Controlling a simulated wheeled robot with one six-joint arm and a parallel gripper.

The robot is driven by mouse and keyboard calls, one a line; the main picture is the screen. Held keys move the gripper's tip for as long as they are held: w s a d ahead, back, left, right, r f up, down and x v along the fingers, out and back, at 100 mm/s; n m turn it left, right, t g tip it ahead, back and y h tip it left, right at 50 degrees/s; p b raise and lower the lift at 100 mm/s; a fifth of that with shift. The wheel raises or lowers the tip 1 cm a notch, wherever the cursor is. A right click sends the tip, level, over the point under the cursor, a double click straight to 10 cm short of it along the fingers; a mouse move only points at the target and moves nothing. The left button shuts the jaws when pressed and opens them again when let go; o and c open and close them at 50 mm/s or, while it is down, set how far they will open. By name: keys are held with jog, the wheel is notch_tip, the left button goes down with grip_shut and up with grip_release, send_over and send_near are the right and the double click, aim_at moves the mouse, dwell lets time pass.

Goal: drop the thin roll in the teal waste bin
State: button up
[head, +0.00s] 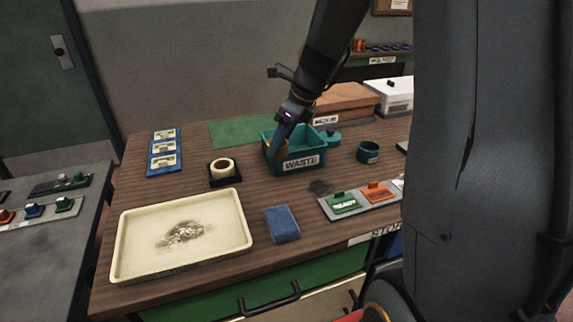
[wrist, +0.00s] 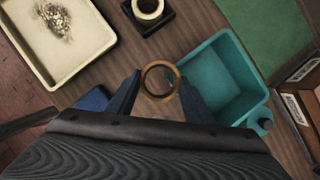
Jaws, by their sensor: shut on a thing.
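My gripper (wrist: 160,84) is shut on the thin roll (wrist: 146,84), a narrow brown ring held between its two blue fingers. The open teal waste bin (wrist: 208,78) lies just right of the roll in the wrist view, and the roll's right side meets the bin's left edge there. In the head view the bin (head: 301,160) carries a WASTE label, and my gripper (head: 278,145) is at its left end with the roll partly hidden. The exact height of the roll over the bin's rim is hard to tell.
A thick cream roll (head: 222,164) sits in a black tray (head: 226,182) left of the bin. A green mat (head: 238,133) lies behind.

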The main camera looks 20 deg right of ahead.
jog(key=w+d+b, duration=0.5)
jog(key=w+d, duration=0.3)
jog(key=w, duration=0.1)
jog(key=shift+w+d+f+p, duration=0.15)
jog(key=shift+f+p, duration=0.35)
jog(key=shift+f, duration=1.9)
jog(key=shift+w+a+f+p, duration=0.1)
jog(key=shift+f+p, duration=0.4)
jog(key=shift+f, duration=1.9)
jog(key=o, duration=1)
jog(key=shift+f, duration=0.1)
jog(key=shift+o, duration=0.2)
jog(key=b+v, duration=0.2)
jog(key=v, duration=1)
